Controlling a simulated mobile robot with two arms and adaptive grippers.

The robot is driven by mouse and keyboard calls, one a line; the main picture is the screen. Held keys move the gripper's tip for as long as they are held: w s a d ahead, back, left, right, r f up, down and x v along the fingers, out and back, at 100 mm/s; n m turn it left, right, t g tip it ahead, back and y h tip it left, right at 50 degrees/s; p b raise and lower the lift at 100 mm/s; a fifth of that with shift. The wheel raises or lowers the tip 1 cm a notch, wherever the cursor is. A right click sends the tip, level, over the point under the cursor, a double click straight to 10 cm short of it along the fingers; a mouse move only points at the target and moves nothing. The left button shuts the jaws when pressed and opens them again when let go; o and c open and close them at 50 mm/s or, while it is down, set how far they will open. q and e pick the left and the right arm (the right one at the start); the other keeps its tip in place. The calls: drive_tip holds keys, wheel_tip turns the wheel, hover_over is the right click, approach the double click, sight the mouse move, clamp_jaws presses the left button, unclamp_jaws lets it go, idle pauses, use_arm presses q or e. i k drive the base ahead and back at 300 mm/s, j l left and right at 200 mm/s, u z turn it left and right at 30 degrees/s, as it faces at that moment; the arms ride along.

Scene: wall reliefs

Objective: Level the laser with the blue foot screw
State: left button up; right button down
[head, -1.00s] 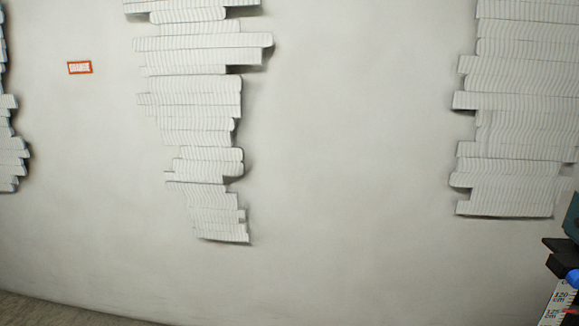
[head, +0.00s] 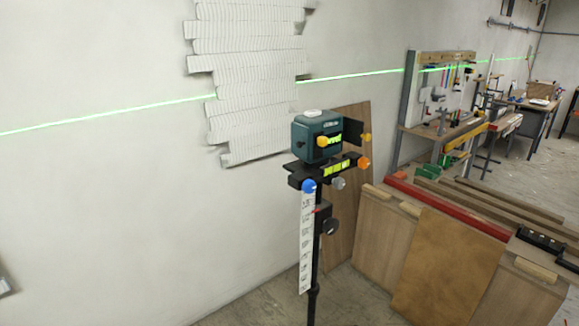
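A teal laser level (head: 318,136) sits on a black mount on top of a dark pole (head: 315,250). The blue foot screw (head: 309,186) is at the front left of the mount. An orange foot screw (head: 363,163) is at its right, and a grey knob (head: 338,183) is at the front. A white measuring scale (head: 306,240) hangs along the pole below the blue screw. A green laser line (head: 110,111) crosses the wall and rises toward the right in the picture. Neither of my grippers is in view.
A white relief panel (head: 245,80) hangs on the wall behind the laser. Wooden boards and a red beam (head: 450,207) stand at the lower right. A workbench with a tool board (head: 445,85) is further back. Floor at the bottom left of the pole looks clear.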

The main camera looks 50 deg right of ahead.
sight(309, 186)
drive_tip(key=z, duration=1.6)
